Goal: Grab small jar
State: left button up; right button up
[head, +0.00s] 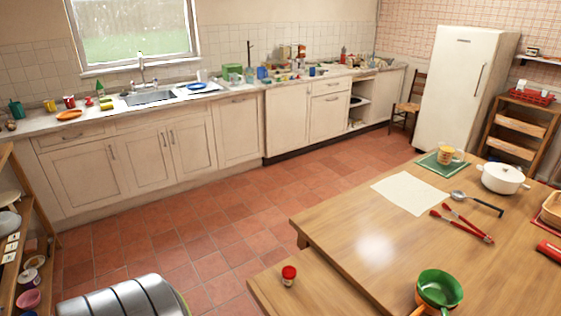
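A small jar (289,276) with a red lid stands upright on the wooden bench (330,294) in the lower middle of the head view. Its body below the lid is small and looks pale or clear. Nothing touches it, and the bench top around it is clear. Neither of my grippers shows in the head view.
The wooden table (340,228) is just right of the jar, with a green bowl (440,288), red tongs (462,226), a ladle (476,203) and a white pot (502,178). A silver ridged object (130,299) is at bottom left. Open tiled floor (200,235) lies between bench and counter.

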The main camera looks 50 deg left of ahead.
aim_at(289, 272)
jog(key=u, duration=1.5)
